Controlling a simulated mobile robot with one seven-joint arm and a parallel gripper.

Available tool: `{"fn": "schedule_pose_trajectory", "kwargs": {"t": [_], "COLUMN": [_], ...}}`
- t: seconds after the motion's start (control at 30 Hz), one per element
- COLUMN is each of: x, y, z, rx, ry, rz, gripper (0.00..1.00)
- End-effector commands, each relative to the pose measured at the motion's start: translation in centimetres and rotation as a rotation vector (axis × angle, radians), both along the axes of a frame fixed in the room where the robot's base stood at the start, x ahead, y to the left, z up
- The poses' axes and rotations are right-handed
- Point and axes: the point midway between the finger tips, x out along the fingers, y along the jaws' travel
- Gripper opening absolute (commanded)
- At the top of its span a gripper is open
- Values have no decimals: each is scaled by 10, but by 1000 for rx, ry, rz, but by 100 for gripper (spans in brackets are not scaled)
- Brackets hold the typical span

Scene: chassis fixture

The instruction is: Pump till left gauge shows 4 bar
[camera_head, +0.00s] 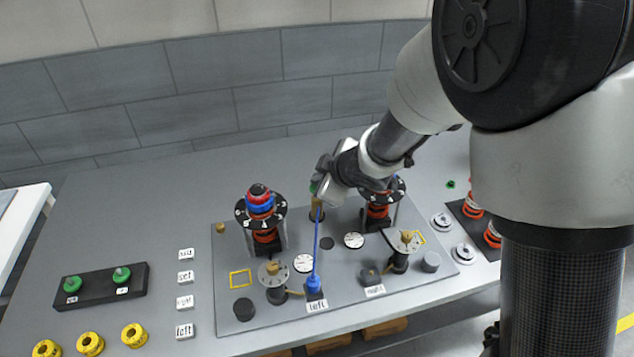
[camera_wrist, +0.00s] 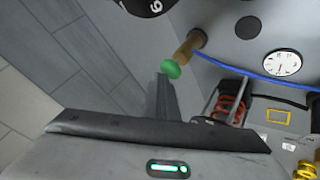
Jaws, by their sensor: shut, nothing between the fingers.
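The pump is a brass cylinder (camera_head: 316,212) with a green knob (camera_head: 313,188) at the back middle of the grey panel. My gripper (camera_head: 322,178) is shut and empty, right at the knob. In the wrist view its dark finger (camera_wrist: 167,95) points at the green knob (camera_wrist: 171,69); I cannot tell whether they touch. A blue hose (camera_head: 317,245) runs from the pump to the blue connector (camera_head: 314,284) by the "left" label (camera_head: 317,306).
The right gauge (camera_head: 354,240) sits nearer the right tower (camera_head: 378,210). The left tower (camera_head: 262,225) stands left of the pump. Two valve wheels (camera_head: 273,271) (camera_head: 404,241) flank the panel front. A black tray (camera_head: 100,286) with green parts and several yellow rings (camera_head: 90,344) lie at left.

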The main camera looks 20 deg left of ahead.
Motion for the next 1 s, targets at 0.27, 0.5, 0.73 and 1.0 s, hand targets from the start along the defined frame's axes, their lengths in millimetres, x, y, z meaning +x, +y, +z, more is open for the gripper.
{"fn": "schedule_pose_trajectory", "kwargs": {"t": [0.27,0.5,0.73,1.0], "x": [0,-1,-1,-1], "y": [-1,-1,-1,-1], "z": [-6,-9,-10,-6], "rx": [-2,-2,-3,-3], "ry": [3,3,3,3], "rz": [-1,-1,-2,-2], "gripper": [0,0,0,0]}}
